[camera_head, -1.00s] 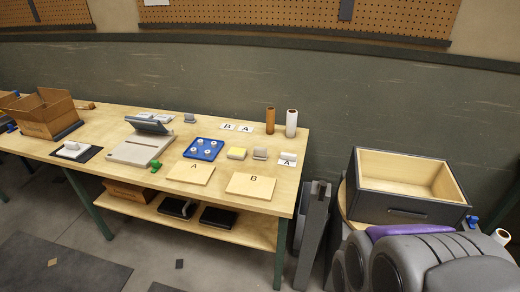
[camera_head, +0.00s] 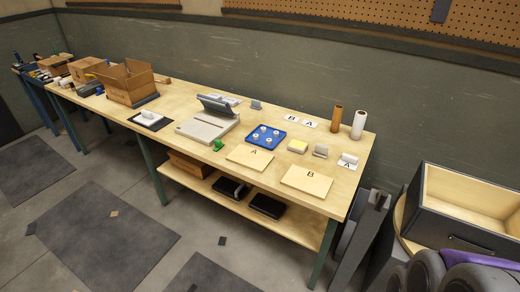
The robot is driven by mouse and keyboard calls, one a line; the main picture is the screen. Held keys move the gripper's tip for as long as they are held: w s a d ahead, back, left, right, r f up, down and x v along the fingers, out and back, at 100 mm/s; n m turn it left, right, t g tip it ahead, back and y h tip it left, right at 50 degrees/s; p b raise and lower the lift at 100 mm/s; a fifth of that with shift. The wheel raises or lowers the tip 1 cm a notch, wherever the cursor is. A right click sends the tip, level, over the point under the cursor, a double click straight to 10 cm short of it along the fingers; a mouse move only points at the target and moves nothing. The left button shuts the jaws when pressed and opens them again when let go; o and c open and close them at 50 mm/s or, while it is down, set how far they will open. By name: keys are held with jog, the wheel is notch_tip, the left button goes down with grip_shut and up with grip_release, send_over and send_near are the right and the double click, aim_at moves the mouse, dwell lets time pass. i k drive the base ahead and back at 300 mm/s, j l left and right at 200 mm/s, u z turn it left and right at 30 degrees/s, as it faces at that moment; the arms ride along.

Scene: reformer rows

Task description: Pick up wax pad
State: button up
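A small block with a yellow top (camera_head: 298,146) lies on the wooden workbench (camera_head: 200,97), near its right end. It looks most like the wax pad, but I cannot confirm this at this size. It sits just right of a blue tray with white round pieces (camera_head: 265,137) and left of a small grey-beige block (camera_head: 320,151). My gripper is not in view.
A grey device with a raised screen (camera_head: 207,124) and a green piece (camera_head: 218,145) stand left of the blue tray. Brown (camera_head: 336,118) and white (camera_head: 358,125) rolls stand behind. A dark open box (camera_head: 462,240) is at right. Floor is open in front, with dark mats (camera_head: 110,235).

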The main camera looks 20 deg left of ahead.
aim_at(321, 151)
jog(key=i+j, duration=1.8)
jog(key=i, duration=0.15)
